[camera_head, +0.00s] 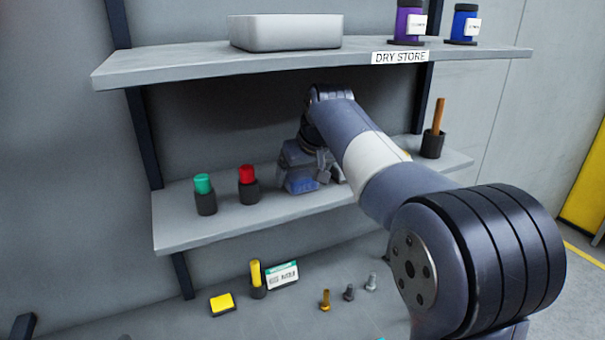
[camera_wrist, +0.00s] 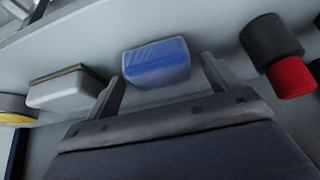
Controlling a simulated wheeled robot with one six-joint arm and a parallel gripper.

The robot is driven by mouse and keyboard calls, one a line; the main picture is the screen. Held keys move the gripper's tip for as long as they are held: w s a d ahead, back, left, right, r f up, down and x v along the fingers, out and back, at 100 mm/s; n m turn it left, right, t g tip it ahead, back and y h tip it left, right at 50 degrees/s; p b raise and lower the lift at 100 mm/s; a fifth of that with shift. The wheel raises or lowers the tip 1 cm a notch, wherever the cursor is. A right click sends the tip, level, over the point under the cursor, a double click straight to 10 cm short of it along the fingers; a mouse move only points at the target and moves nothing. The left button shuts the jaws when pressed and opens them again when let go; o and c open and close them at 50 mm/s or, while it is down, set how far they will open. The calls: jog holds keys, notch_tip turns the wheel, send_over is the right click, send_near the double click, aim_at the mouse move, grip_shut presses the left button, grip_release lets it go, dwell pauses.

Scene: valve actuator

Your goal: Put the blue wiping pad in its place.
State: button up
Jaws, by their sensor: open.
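The blue wiping pad (camera_wrist: 157,62) lies on a grey surface in the wrist view. My gripper (camera_wrist: 161,72) is open, with one finger to each side of the pad in the picture. A gap shows between the pad and each finger, so it is not gripped. In the head view my gripper (camera_head: 308,172) is low over the lower shelf (camera_head: 235,222), right of the red-capped holder (camera_head: 248,184). A bluish patch shows at the gripper there; I cannot tell whether it is the pad. The pad's place cannot be made out.
A teal-capped holder (camera_head: 204,194) stands left of the red one. A dark cup with a brown stick (camera_head: 435,140) is at the shelf's right. The upper shelf (camera_head: 180,66) overhangs my arm. In the wrist view, a pale block with a brown top (camera_wrist: 65,92) lies left of the fingers.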

jog(key=shift+s+r, duration=0.15)
jog(key=shift+r, duration=0.05)
jog(key=s+d+b, duration=0.4)
jog(key=s+b, duration=0.1)
jog(key=s, duration=0.6)
jog(key=shift+s+d+r, duration=0.2)
jog(key=shift+d+r, duration=0.05)
jog(key=shift+d, duration=0.15)
jog(key=shift+c, duration=0.3)
